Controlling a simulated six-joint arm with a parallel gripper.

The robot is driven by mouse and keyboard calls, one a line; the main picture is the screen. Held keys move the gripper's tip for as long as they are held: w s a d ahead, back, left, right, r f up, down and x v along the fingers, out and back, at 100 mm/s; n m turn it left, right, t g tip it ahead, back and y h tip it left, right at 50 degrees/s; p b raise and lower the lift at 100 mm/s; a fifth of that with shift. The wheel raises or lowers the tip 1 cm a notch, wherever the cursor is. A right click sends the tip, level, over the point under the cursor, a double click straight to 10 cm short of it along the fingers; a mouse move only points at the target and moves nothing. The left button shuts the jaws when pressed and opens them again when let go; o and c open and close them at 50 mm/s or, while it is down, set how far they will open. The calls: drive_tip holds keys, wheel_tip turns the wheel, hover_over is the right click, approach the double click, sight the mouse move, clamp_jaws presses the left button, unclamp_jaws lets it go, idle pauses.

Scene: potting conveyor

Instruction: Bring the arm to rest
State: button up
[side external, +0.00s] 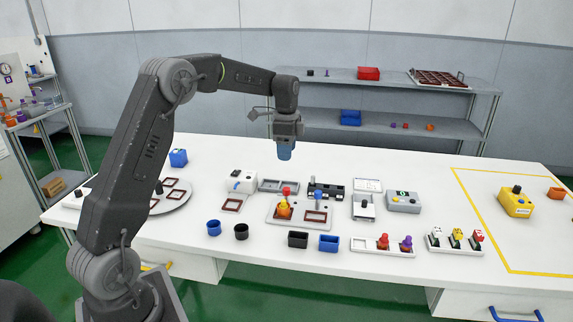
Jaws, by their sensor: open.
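My arm stands at the left in the side external view, with its upper links raised and reaching right over the white table (400,290). My gripper (285,152) hangs pointing down above the back middle of the table, clear of everything on it. Its blue end is small in the picture, and I see nothing held in it. The fingertips are too small to make out in detail.
Blue and black cups (214,228) stand at the front. A yellow box (515,202) sits inside the taped area at the right. Shelves (400,122) stand behind.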

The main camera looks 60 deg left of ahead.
drive_tip(key=shift+r, duration=0.55)
